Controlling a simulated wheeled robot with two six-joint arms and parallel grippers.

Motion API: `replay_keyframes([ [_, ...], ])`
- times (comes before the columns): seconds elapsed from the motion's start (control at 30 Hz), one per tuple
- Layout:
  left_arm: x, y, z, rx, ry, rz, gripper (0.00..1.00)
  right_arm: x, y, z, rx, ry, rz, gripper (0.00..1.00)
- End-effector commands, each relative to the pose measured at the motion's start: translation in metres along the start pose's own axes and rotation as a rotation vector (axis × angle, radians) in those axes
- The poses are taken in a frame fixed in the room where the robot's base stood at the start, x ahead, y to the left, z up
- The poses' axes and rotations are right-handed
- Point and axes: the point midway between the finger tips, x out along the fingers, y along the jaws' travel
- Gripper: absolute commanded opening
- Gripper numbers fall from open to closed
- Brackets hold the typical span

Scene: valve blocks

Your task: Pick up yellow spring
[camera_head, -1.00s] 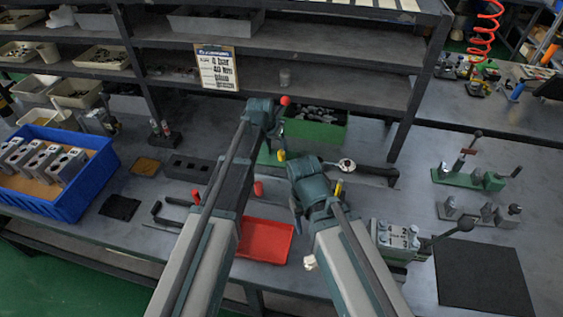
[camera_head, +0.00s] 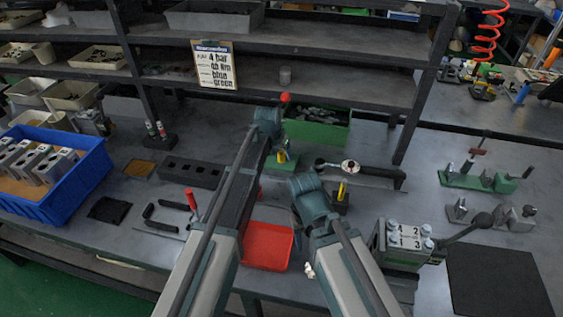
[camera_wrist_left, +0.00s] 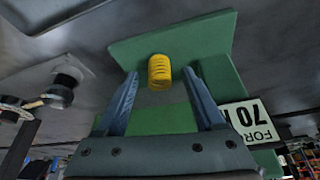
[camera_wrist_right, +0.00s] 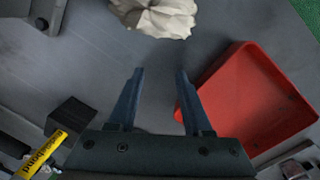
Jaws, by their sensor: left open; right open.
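The yellow spring (camera_wrist_left: 159,70) stands on a green fixture (camera_wrist_left: 175,38) in the left wrist view. In the head view the spring (camera_head: 281,157) is small, beside my left wrist. My left gripper (camera_wrist_left: 158,78) is open, with a finger on either side of the spring's line; the spring shows between the fingertips, and I cannot tell how deep it lies between them. My left fingers are not clear in the head view. My right gripper (camera_wrist_right: 160,72) is open and empty above the bench, between a red tray (camera_wrist_right: 250,100) and a white crumpled cloth (camera_wrist_right: 155,15).
A green bin (camera_head: 318,128) stands behind the fixture. A ratchet wrench (camera_head: 350,167) lies to its right. A black block (camera_head: 341,203) with a yellow item is near my right wrist. A blue crate (camera_head: 68,185) is at left.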

Motion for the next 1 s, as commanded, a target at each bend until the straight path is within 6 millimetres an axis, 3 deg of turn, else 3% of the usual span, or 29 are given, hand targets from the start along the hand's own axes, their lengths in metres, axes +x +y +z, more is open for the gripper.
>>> replay_keyframes([
  [0.17,-0.0013,0.0002,-0.0003,0.0,0.0,0.0,0.69,-0.0013,0.0001,0.0001,0.0,0.0,0.0,0.5],
  [0.53,-0.0013,0.0002,-0.0002,0.0,0.0,0.0,0.02,-0.0013,0.0001,0.0001,0.0,0.0,0.0,0.5],
  [1.0,-0.0028,0.0001,-0.0009,0.0,0.0,0.0,0.0,-0.0029,0.0003,0.0002,0.0,0.0,0.0,0.5],
])
